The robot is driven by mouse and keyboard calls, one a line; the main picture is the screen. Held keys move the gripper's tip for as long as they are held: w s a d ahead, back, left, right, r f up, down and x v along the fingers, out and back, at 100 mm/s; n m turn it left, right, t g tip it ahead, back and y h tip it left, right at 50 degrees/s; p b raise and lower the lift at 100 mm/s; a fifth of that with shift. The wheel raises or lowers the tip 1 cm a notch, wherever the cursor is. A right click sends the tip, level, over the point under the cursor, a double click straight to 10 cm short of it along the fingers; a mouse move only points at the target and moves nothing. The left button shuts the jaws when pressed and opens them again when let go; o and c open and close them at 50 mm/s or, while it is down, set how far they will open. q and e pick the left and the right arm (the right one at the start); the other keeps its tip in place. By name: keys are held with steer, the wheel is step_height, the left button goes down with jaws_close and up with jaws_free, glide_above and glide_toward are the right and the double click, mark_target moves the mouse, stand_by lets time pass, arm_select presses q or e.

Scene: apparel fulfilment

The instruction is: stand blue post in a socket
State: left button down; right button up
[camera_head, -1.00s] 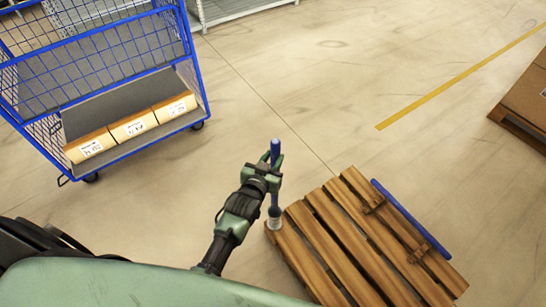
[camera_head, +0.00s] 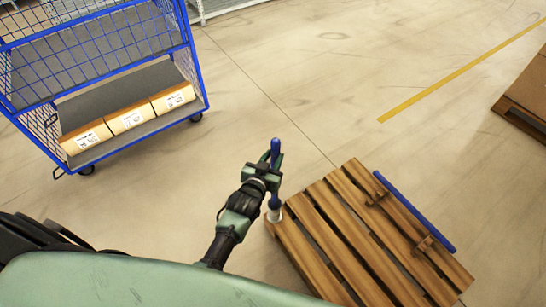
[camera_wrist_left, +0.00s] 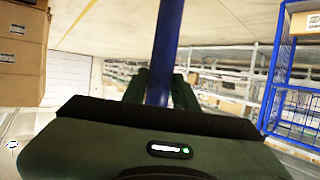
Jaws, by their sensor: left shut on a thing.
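A blue post (camera_head: 275,148) stands upright in the grip of my left gripper (camera_head: 268,174), which is shut on it. The post also shows in the left wrist view (camera_wrist_left: 167,50), rising between the fingers. Its lower end meets a pale round socket (camera_head: 274,215) at the near left corner of a wooden pallet (camera_head: 300,240); I cannot tell how deep it sits. A second blue post (camera_head: 415,212) lies along the pallet's right side, by brown brackets. My right gripper is not in view.
A blue wire cage trolley (camera_head: 150,130) with several cardboard boxes (camera_head: 127,119) stands at the upper left. A brown box on a pallet (camera_head: 527,90) is at the right edge. The floor between is clear, with a yellow line (camera_head: 440,88).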

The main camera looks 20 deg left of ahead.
arm_select(q)
steer(key=shift+r, duration=0.1)
steer(key=c, duration=1)
jaws_free()
steer(key=shift+s, duration=0.4)
steer(key=p+v, duration=0.1)
steer(key=v, duration=0.6)
